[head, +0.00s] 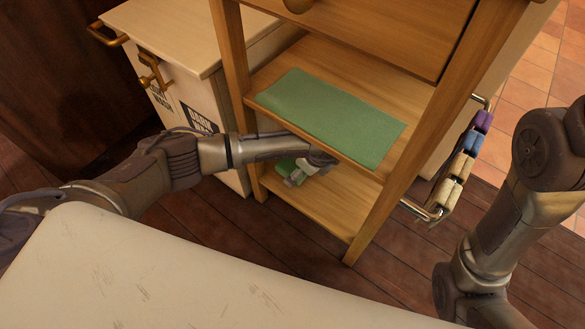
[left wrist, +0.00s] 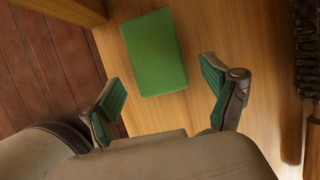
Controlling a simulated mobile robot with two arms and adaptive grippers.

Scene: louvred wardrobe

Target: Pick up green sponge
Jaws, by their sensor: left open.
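The green sponge (left wrist: 155,52) is a flat rectangular block on a wooden shelf in the left wrist view. My left gripper (left wrist: 162,76) is open, with its two green-padded fingers apart and the sponge ahead of and between their tips; I see no grip on it. In the head view my left gripper (head: 308,168) reaches in over the lower shelf (head: 325,205), partly hidden by the shelf above.
A green mat (head: 330,118) covers part of the shelf above my left gripper. Wooden posts (head: 375,215) frame the shelves. A dark bristled brush (left wrist: 306,45) is right of the sponge. A rail with coloured pegs (head: 460,165) is at the right; a white cabinet (head: 165,35) stands left.

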